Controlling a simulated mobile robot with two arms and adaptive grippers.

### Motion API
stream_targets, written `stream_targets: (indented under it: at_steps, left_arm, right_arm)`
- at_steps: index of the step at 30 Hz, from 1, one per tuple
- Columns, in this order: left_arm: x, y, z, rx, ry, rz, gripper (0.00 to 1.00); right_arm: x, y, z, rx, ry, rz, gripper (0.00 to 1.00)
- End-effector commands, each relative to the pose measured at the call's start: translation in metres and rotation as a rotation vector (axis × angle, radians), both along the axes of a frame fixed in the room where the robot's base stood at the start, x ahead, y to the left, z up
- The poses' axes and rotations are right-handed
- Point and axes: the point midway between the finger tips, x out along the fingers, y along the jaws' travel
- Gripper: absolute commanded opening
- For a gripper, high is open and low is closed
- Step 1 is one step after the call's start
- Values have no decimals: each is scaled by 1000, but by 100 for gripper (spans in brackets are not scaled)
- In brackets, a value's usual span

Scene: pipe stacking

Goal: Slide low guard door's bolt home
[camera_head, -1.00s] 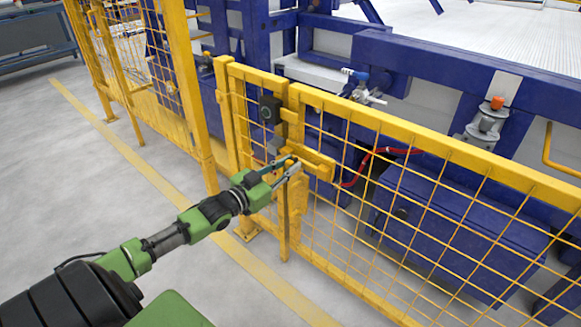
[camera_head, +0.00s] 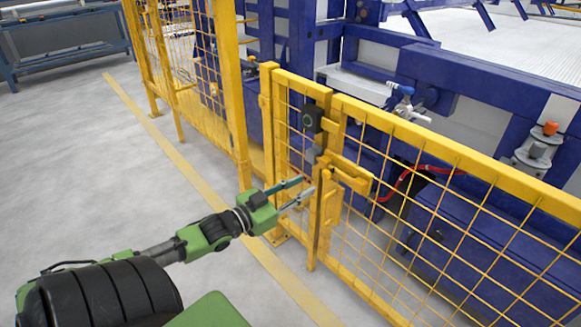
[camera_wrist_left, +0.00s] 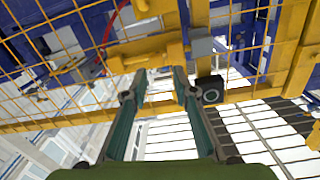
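The low guard door (camera_head: 440,155) is a yellow frame with wire mesh. Its yellow bolt (camera_head: 347,172) lies across the door's edge post near the top; it also shows in the wrist view (camera_wrist_left: 145,52). A grey plate (camera_head: 315,156) sits beside the bolt on the post side, and it appears in the wrist view (camera_wrist_left: 201,47) with a gap to the bolt bar. My left gripper (camera_head: 307,187) is open and empty, just left of and below the bolt. In the wrist view its fingertips (camera_wrist_left: 160,72) point at the bolt and are parted. Contact is not visible.
A black box (camera_head: 312,119) is fixed on the post above the bolt. Taller yellow fencing (camera_head: 180,60) stands to the left. Blue machinery (camera_head: 460,80) and a red hose (camera_head: 405,178) are behind the door.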

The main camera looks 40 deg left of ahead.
Motion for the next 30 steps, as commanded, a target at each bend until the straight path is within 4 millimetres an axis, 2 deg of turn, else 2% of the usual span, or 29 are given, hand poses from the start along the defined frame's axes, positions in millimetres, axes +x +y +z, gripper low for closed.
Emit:
stream_targets:
  at_steps: [3, 9, 30]
  left_arm:
    - [-16, 2, -1, 0, 2, 0, 26]
    - [-31, 4, 0, 0, 0, 0, 26]
    - [-33, 2, -2, -1, 7, 1, 26]
  right_arm:
    - [0, 0, 0, 0, 1, 0, 38]
    - [0, 0, 0, 0, 1, 0, 38]
    - [0, 0, 0, 0, 0, 0, 38]
